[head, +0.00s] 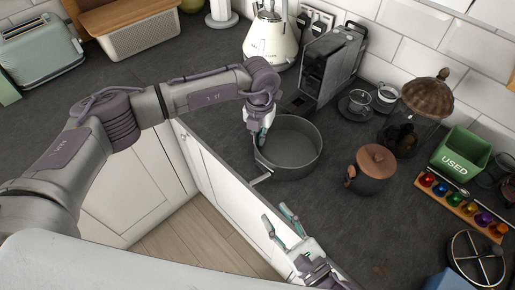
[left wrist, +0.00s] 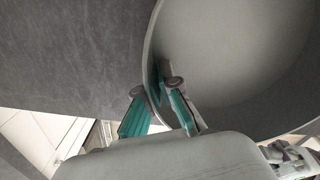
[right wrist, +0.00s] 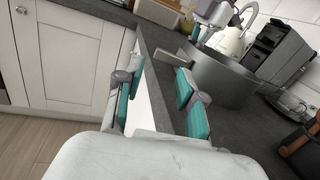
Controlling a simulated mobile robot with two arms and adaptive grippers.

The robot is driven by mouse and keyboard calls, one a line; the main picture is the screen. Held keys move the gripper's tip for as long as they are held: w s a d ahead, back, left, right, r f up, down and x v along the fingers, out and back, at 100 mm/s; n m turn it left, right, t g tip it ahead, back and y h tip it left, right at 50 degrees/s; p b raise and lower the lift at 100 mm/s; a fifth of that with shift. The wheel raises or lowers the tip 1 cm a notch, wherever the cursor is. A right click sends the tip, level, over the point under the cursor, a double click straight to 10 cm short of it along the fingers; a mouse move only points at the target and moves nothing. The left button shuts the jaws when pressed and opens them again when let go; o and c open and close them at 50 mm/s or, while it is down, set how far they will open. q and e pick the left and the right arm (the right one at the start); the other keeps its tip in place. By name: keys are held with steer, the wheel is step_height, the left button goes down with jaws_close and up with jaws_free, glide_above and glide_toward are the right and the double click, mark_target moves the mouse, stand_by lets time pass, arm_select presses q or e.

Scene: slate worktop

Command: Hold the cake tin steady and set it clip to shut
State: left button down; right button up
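The grey round cake tin (head: 307,150) stands on the dark worktop. Its clip (head: 262,179) is a pale lever sticking out from the wall at the near left. In the right wrist view the clip (right wrist: 172,58) stands away from the tin (right wrist: 222,80). My left gripper (head: 262,136) is at the tin's left rim. In the left wrist view its fingers (left wrist: 155,98) lie on both sides of the tin wall (left wrist: 152,40) and look closed on it. My right gripper (head: 281,221) is open and empty, short of the clip near the worktop's front edge.
A brown lidded pot (head: 371,172) stands right of the tin. A coffee machine (head: 330,62) and cream kettle (head: 270,38) are behind. A glass jar (head: 408,128), green box (head: 461,154) and capsule rack (head: 462,205) stand at the right. Worktop between tin and pot is clear.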

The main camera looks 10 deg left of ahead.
steer(key=w+a+r+n+g+y, duration=0.2)
steer(key=a+r+n+g+y, duration=0.15)
steer(key=a+r+y, duration=0.35)
steer(key=s+a+r+n+g+y, duration=0.2)
steer(key=s+a+r+n+g, duration=0.2)
steer(key=a+r+n+g, duration=0.75)
steer(key=n+t+h, duration=0.1)
steer(key=h, duration=2)
glide_above(254, 181)
step_height(254, 181, down, 6)
steer(key=shift+n, duration=0.3)
step_height(254, 181, down, 11)
steer(key=shift+f, duration=0.1)
jaws_close()
